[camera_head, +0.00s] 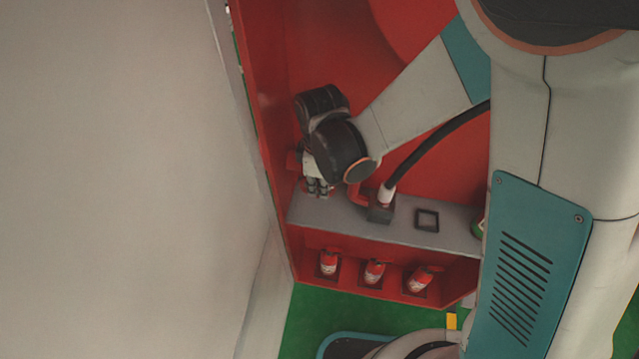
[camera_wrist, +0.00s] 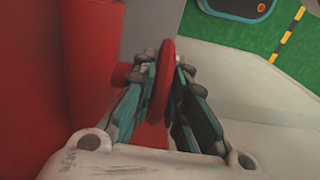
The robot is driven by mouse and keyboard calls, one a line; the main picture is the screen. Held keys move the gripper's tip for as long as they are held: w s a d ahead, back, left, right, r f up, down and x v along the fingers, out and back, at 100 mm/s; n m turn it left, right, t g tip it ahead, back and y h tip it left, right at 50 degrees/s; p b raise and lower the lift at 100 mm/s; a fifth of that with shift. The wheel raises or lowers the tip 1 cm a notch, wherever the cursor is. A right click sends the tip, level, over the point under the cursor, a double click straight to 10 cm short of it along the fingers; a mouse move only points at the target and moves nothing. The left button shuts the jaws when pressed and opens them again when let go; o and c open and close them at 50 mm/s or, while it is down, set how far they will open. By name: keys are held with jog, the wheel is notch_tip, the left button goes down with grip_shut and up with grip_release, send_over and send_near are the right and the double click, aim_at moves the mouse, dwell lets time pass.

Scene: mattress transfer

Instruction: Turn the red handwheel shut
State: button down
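The red handwheel (camera_wrist: 163,85) shows nearly edge-on in the wrist view, between the two fingers of my gripper (camera_wrist: 166,62). The fingers lie close along both faces of its rim and seem to press on it. A red stub (camera_wrist: 121,73) shows left of the fingers. In the head view my gripper (camera_head: 318,187) points down just above the grey shelf, at the left end of the red cabinet. My wrist and gripper mostly hide the wheel there, and its turn angle cannot be read.
The grey shelf (camera_head: 335,217) carries a black hose fitting (camera_head: 381,208) and a dark square frame (camera_head: 427,220). Several small red extinguishers (camera_head: 373,271) stand in the bay below. The red cabinet side wall (camera_head: 262,100) is close on the left. Green floor (camera_head: 310,315) lies in front.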

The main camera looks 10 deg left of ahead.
jog(key=shift+a+f+h+b, duration=0.1)
jog(key=shift+h+b, duration=0.35)
jog(key=shift+h, duration=0.15)
jog(key=c, duration=1.6)
grip_release()
jog(key=shift+a+r, duration=0.15)
jog(key=shift+r, duration=1.15)
jog(key=shift+a+r, duration=0.2)
jog(key=shift+r, duration=1.05)
jog(key=shift+a+r, duration=0.15)
jog(key=shift+r, duration=1.15)
